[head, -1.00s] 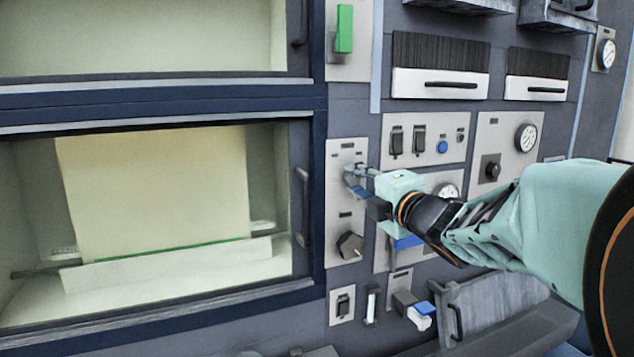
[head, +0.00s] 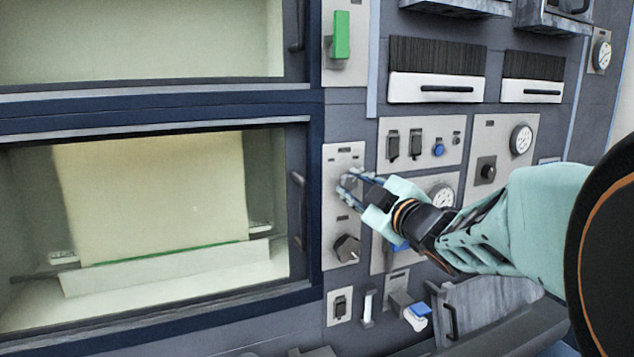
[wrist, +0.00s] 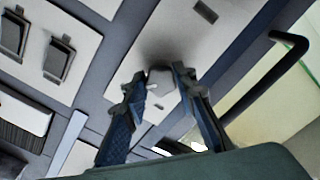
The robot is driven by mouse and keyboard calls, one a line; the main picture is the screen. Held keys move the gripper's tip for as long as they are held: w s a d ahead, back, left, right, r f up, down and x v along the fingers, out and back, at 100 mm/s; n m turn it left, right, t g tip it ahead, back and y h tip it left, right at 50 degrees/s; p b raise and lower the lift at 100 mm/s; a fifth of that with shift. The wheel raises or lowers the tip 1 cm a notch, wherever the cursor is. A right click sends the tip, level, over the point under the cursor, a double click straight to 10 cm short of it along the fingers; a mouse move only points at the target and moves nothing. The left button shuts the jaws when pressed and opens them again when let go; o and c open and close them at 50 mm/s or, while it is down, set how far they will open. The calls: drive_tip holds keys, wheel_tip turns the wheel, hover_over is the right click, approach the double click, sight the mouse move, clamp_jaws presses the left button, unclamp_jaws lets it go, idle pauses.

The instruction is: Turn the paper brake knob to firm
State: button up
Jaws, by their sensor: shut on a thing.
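A narrow pale panel (head: 343,160) to the right of the lower window carries two knobs, one above the other. My gripper (head: 349,183) is at the upper one, with its fingers on either side. In the wrist view the upper knob (wrist: 162,80) is a pale grey round shape between the fingertips (wrist: 158,82), and the gripper is shut on it. Its pointer and setting marks are mostly hidden. The lower knob (head: 346,248) is dark and stands free below. The panel labels are too small to read, so I cannot tell which knob is labelled paper brake.
A dark door handle (head: 298,210) stands close to the left of the panel. To the right are a switch panel (head: 420,130), a round gauge (head: 521,139) and another dark knob (head: 486,170). A blue-topped lever (head: 420,309) sticks out below my arm.

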drive_tip(key=shift+m, duration=0.6)
drive_tip(key=o, duration=1.2)
